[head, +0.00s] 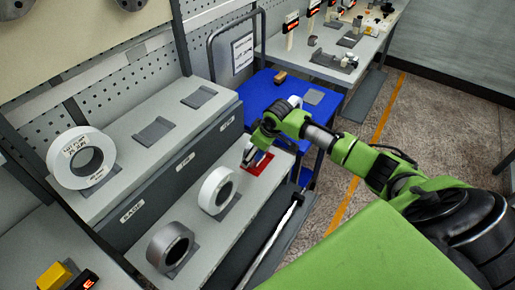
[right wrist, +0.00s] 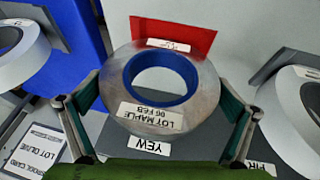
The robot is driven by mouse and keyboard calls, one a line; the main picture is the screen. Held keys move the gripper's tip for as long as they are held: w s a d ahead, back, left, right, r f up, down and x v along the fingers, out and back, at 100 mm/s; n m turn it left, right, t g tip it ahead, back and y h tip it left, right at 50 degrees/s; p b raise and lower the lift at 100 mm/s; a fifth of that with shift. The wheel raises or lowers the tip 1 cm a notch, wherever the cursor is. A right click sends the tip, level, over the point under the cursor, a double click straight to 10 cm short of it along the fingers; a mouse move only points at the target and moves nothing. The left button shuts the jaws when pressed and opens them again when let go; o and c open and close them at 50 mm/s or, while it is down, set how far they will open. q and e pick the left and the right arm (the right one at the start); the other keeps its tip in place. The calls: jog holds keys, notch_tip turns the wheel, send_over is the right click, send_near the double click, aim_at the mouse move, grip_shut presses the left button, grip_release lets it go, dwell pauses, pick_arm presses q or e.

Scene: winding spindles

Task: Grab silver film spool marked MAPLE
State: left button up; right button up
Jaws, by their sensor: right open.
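The silver film spool (right wrist: 188,108) has a blue core and a white label reading LOT MAPLE 06 FEB. It stands in the middle of the right wrist view, above a shelf tag reading YEW. My right gripper (right wrist: 158,106) is open, with one finger on each side of the spool; I cannot tell whether either finger touches it. In the head view my right gripper (head: 256,155) is at the far end of the lower shelf and mostly hides this spool. My left gripper is not in view.
A red pad (right wrist: 190,38) lies behind the spool. A white spool (right wrist: 292,112) stands close on the right, and another white spool (right wrist: 22,60) on the left by the blue cart (head: 262,92). A dark grey spool (head: 157,248) and an upper-shelf white spool (head: 60,163) stand farther off.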

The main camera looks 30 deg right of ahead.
jog(key=shift+s, duration=0.1)
jog(key=c, duration=1)
jog(key=shift+r, duration=0.15)
